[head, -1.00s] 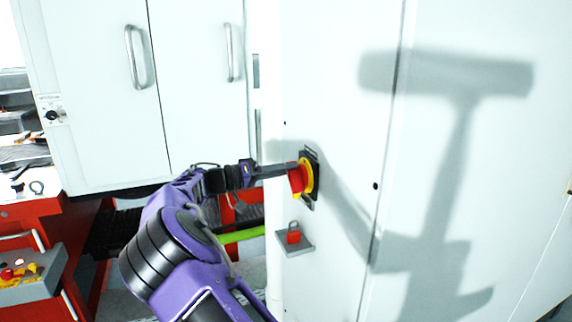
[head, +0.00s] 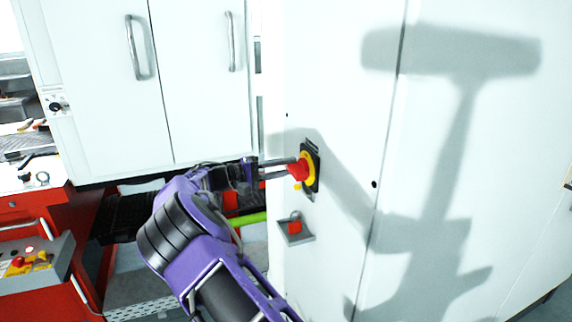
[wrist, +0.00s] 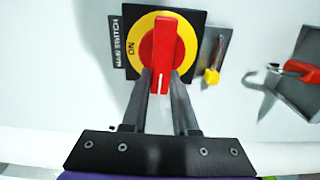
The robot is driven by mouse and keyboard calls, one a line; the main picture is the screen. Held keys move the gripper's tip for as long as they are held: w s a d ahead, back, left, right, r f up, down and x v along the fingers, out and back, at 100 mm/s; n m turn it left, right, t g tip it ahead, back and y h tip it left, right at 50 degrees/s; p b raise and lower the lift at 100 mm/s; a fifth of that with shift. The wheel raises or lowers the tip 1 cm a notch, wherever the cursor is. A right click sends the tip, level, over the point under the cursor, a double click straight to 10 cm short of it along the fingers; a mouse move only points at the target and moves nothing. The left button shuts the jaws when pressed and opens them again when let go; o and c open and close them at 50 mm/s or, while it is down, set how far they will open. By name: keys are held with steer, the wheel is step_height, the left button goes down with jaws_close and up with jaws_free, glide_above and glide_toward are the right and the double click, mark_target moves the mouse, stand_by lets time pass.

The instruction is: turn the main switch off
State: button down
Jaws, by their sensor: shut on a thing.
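The main switch is a red handle (wrist: 163,55) on a yellow disc (wrist: 185,50) and black plate (wrist: 195,19), mounted on the white cabinet wall. In the wrist view, the handle stands upright in the picture, and the word ON shows on the disc to its left. The red handle (head: 298,170) also shows in the head view. My gripper (wrist: 163,75) is shut on the handle's lower part, one finger on each side. In the head view, my gripper (head: 288,170) reaches the switch from the left.
A grey bracket (head: 295,239) with a red padlock (head: 295,226) sticks out below the switch. A yellow piece (wrist: 211,76) hangs beside the switch plate. White cabinet doors (head: 195,80) stand behind at left, above a red workbench (head: 40,220). The wall to the right is flat.

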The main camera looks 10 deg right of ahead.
steer(key=shift+f, duration=0.1)
stand_by(0.4)
steer(key=c, duration=0.7)
jaws_free()
steer(key=shift+a, duration=0.2)
steer(key=shift+s+a+b, duration=0.15)
steer(key=shift+s+a, duration=0.45)
steer(key=shift+a, duration=2.2)
steer(key=shift+s+a+b, duration=0.15)
steer(key=shift+s+a, duration=0.4)
steer(key=shift+a, duration=2.25)
steer(key=shift+s+a+b, duration=0.15)
steer(key=shift+s+a, duration=0.45)
steer(key=shift+a, duration=2.2)
